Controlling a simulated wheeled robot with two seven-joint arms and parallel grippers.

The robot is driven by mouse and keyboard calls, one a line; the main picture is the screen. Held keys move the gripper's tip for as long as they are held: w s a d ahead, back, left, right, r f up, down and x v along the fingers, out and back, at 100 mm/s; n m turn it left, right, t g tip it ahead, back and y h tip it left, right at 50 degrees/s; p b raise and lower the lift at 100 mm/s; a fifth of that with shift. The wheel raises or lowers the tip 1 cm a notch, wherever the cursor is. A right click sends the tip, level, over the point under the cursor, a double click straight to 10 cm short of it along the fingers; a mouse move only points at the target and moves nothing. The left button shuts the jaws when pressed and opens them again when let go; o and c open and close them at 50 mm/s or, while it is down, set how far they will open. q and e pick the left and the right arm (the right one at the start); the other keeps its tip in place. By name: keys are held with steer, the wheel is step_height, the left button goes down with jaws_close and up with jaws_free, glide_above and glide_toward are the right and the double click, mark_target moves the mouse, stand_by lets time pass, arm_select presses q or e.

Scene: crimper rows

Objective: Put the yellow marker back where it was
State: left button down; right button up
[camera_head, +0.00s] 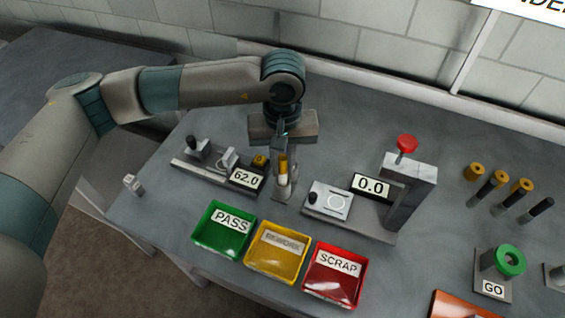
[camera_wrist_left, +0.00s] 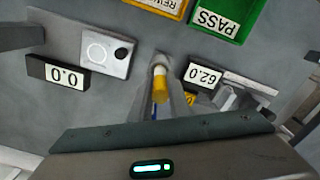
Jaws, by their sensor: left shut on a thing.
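The yellow marker (camera_head: 283,165), yellow above with a white lower part, is upright between the fingers of my left gripper (camera_head: 283,183). The gripper is shut on it, pointing down, between the device with the 62.0 display and the device with the 0.0 display. In the left wrist view the marker (camera_wrist_left: 159,82) also shows between the fingers (camera_wrist_left: 162,72). I cannot tell whether its lower end touches the table or something on it. My right gripper is not in view.
The 62.0 device (camera_head: 215,170) is left, the 0.0 device (camera_head: 361,218) with red knob (camera_head: 406,143) right. Green PASS (camera_head: 207,247), yellow REWORK (camera_head: 262,268) and red SCRAP (camera_head: 318,286) bins stand in front. Several yellow-and-dark cylinders and a green ring (camera_head: 510,259) are farther right.

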arm_select(q)
steer(key=shift+f, duration=0.5)
steer(key=shift+f+b, duration=0.2)
steer(key=shift+b, duration=0.1)
steer(key=c, duration=1.7)
jaws_free()
steer(key=shift+r, duration=0.1)
steer(key=shift+o, duration=0.2)
